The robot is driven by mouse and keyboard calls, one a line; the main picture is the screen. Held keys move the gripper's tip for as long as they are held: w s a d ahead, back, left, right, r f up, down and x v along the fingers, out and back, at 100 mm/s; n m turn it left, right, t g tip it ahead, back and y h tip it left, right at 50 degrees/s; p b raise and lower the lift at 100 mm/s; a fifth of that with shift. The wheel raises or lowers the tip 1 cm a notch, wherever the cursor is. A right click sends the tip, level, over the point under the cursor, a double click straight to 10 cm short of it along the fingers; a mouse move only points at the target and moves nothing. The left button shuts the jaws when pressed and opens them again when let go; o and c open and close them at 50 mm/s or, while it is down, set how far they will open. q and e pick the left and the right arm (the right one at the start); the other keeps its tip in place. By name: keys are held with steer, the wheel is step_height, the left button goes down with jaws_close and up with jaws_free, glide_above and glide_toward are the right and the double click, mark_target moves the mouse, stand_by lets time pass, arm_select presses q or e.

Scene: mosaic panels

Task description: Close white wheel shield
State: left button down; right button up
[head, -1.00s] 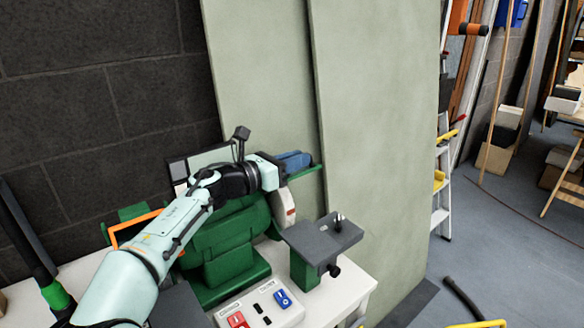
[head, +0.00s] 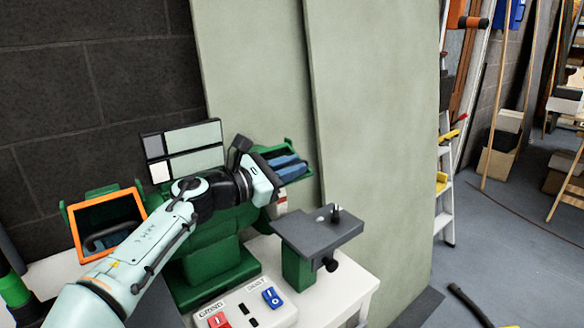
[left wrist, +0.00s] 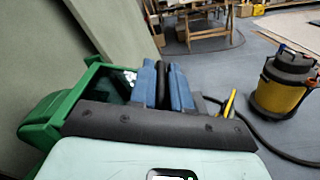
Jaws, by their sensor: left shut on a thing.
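A green bench grinder (head: 212,262) stands on a white bench. The white wheel shield (head: 312,154), a green frame, sits raised and tilted at its right end, above the pale wheel side (head: 282,202). My left gripper (head: 289,166) has its blue fingers at this shield, close together and shut on it. In the left wrist view the fingers (left wrist: 163,84) lie beside the green shield frame (left wrist: 62,103); the exact grip point is partly hidden by my gripper's body. My right gripper is not in view.
An orange-edged shield (head: 76,238) is at the grinder's left. A grey tool rest (head: 318,227) stands close below my gripper. A switch box (head: 245,305) is in front. Pale boards (head: 385,130) lean behind. A yellow vacuum (left wrist: 280,95) stands on the floor.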

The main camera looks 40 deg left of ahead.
arm_select(q)
steer(key=shift+f, duration=0.2)
stand_by(0.3)
steer(key=c, duration=1.2)
jaws_free()
steer(key=shift+o, duration=0.2)
steer(key=shift+r, duration=0.1)
